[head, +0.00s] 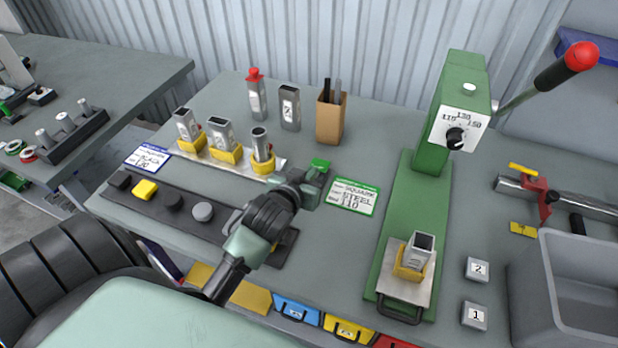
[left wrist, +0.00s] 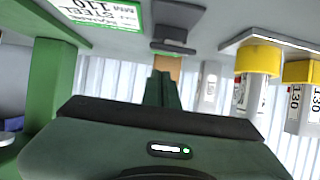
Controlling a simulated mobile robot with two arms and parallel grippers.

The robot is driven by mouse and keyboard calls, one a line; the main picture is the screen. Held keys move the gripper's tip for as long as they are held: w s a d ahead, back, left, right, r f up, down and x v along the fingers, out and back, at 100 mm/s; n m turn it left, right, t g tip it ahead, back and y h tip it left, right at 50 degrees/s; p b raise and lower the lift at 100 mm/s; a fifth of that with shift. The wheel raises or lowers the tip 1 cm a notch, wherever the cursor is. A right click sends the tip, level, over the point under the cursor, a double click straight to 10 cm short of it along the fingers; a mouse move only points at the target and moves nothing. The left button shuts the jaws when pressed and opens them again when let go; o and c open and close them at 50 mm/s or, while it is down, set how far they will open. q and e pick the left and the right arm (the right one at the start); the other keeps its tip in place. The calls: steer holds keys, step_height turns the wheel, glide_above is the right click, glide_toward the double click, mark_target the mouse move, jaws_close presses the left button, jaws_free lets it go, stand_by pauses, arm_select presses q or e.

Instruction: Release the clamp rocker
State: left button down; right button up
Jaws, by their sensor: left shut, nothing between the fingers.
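A red clamp (head: 537,190) with a yellow lever (head: 523,169) and a black handle sits on a grey bar at the right of the head view. I cannot tell for sure that this lever is the clamp rocker. My left gripper (head: 318,170) is shut and empty above the middle of the table, well left of the red clamp. Its closed fingers also show in the left wrist view (left wrist: 165,90). A dark grey block (left wrist: 178,22) shows near them in that view; I cannot tell what it is. My right gripper is out of view.
A green lever press (head: 405,220) holds a square tube in a yellow holder. A grey bin (head: 560,290) stands at the front right. A row of tubes in yellow holders (head: 225,152), a brown box (head: 329,120) and a green-edged card (head: 352,197) surround the gripper.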

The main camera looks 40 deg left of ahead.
arm_select(q)
steer(key=shift+s+d+f, duration=0.1)
steer(key=shift+s+f, duration=0.05)
steer(key=shift+f, duration=0.35)
steer(key=shift+s+f, duration=0.15)
steer(key=shift+f, duration=0.3)
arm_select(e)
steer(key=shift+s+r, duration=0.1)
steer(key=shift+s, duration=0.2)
